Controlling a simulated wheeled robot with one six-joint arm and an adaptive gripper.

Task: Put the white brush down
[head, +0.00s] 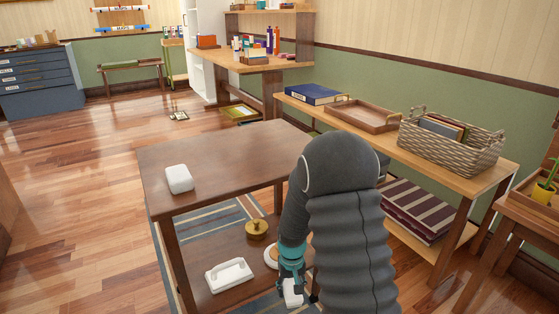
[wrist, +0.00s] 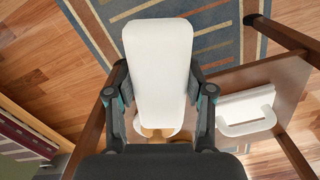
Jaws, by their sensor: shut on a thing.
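The white brush (wrist: 160,65) shows in the wrist view as a smooth, rounded white block. My gripper (wrist: 159,95) is shut on it, one finger on each side. In the head view my gripper (head: 298,296) is low, at the right end of the table's lower shelf, and a small part of the white brush (head: 291,291) shows there. My arm hides much of that area. I cannot tell whether the brush touches anything below it.
The dark wooden table (head: 225,150) carries a white rounded block (head: 179,179). Its lower shelf holds a white handled object (head: 229,275), a brass pot (head: 257,229) and a round pale item (head: 271,257), partly hidden. A side bench with a basket (head: 450,148) stands right.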

